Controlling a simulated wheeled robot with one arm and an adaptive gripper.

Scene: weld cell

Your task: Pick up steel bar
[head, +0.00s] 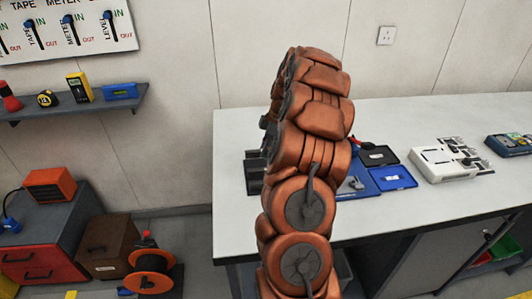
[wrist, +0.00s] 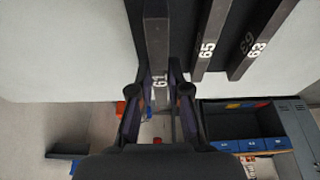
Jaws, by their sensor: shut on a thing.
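A dark steel bar marked 61 (wrist: 157,40) runs down the middle of the wrist view. My gripper (wrist: 162,92) is shut on it, with one finger on each side near the marked end. Two similar dark bars lie to its right, one marked 65 (wrist: 212,38) and one that seems marked 63 (wrist: 262,40). I cannot tell whether the held bar is clear of the surface under it. In the head view my arm hides the gripper and the bar.
The grey-white workbench (head: 235,225) carries a blue case (head: 392,177), a white device (head: 443,160) and a blue-black device (head: 510,143). A dark holder (head: 254,180) shows partly behind my arm. A wall shelf (head: 75,106) is at left, above an orange cable reel (head: 150,274).

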